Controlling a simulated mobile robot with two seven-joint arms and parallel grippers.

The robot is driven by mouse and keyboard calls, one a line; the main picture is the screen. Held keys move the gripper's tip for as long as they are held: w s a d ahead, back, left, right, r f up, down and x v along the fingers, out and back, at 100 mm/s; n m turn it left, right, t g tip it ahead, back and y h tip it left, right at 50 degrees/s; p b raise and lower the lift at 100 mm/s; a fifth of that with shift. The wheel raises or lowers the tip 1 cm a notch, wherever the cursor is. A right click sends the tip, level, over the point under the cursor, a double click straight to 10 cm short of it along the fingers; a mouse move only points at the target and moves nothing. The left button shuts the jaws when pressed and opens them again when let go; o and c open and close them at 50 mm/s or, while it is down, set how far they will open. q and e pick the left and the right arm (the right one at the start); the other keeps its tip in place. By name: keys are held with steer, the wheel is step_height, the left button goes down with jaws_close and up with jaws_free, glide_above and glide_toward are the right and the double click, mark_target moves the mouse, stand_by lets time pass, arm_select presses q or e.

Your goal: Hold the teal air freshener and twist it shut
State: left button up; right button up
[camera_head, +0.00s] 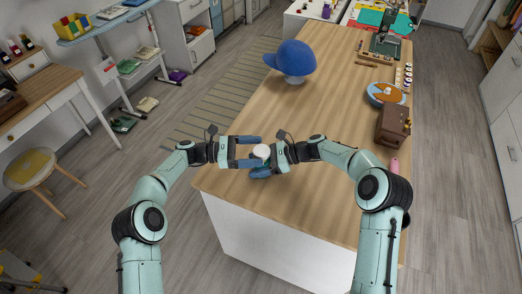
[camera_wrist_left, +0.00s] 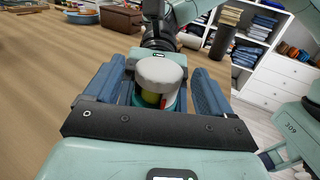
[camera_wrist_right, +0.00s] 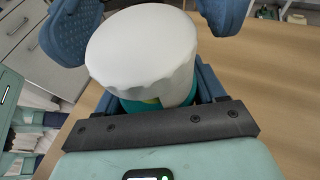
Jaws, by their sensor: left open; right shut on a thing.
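The teal air freshener (camera_head: 261,151) is upright between my two grippers over the near end of the wooden table. Its wide white cap shows in the left wrist view (camera_wrist_left: 160,71) and large in the right wrist view (camera_wrist_right: 145,48), with a teal base below and a yellow-green patch between. My left gripper (camera_head: 257,152) is open, with its blue fingers apart on either side of the freshener near the cap. My right gripper (camera_head: 268,160) is shut on the teal base from the right; the cap hides much of its fingers. I cannot tell whether the base touches the table.
On the wooden table (camera_head: 325,110), a blue cap (camera_head: 291,58) on a stand lies farther back. A brown box (camera_head: 393,125) and a blue round tray (camera_head: 386,94) stand at the right. The tabletop between them and my grippers is mostly clear. The near table edge is close below.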

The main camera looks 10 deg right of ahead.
arm_select(q)
steer(key=shift+s+d, duration=0.2)
steer(key=shift+d, duration=1.05)
steer(key=c, duration=1)
steer(key=shift+w+d+r+m+g, duration=0.1)
steer(key=shift+m+g, duration=0.5)
steer(key=shift+g, duration=0.6)
steer(key=o, duration=1)
